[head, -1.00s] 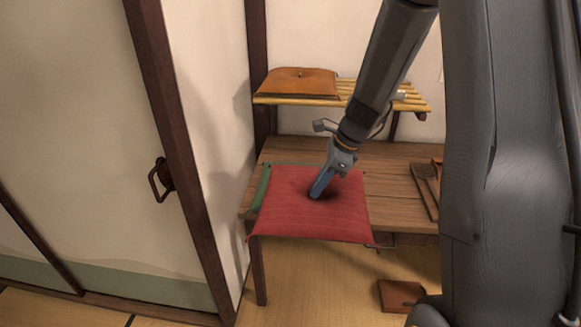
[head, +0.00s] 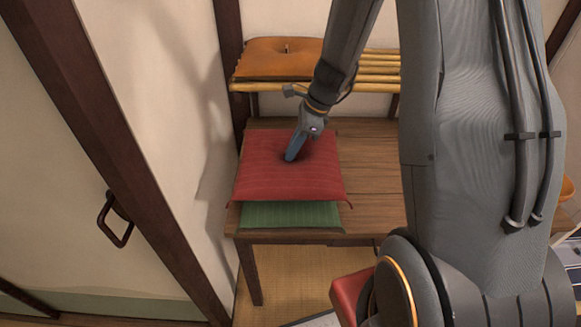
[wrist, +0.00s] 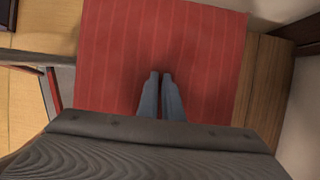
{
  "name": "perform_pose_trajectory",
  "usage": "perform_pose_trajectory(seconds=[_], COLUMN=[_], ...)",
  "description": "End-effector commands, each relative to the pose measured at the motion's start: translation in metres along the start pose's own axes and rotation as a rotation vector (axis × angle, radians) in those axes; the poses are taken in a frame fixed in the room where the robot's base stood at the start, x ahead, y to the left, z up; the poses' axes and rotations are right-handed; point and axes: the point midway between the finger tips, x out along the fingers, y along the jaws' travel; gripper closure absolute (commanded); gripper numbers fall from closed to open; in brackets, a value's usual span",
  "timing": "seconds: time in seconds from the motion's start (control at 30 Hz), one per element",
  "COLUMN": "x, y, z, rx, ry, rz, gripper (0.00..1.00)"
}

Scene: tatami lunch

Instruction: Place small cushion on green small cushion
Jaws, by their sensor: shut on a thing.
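The red small cushion (head: 275,180) is in my gripper (head: 289,158), which is shut on its middle and dents it there. In the wrist view the red cushion (wrist: 200,55) fills the centre beneath my two fingers (wrist: 161,85). The green small cushion (head: 290,215) lies on the wooden table at its front left. Only its front part shows, below the red cushion's near edge. The red cushion overlaps the rest of it in the head view and sits further back. I cannot tell whether the two touch.
The wooden table (head: 375,190) has bare boards to the right. An orange cushion (head: 278,58) lies on a slatted shelf (head: 375,70) above the table's back. A wall and a sliding door with a dark handle (head: 116,220) stand on the left. Another red item (head: 350,293) shows at lower right.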

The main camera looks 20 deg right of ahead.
Motion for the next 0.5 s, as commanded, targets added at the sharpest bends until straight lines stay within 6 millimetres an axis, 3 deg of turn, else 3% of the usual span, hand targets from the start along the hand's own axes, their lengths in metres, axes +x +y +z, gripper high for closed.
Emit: perform_pose_trajectory(seconds=[0.5], x=[0.054], y=[0.0], z=[-0.024], rx=[0.002], ry=[0.001], rz=[0.0], gripper=[1.0])
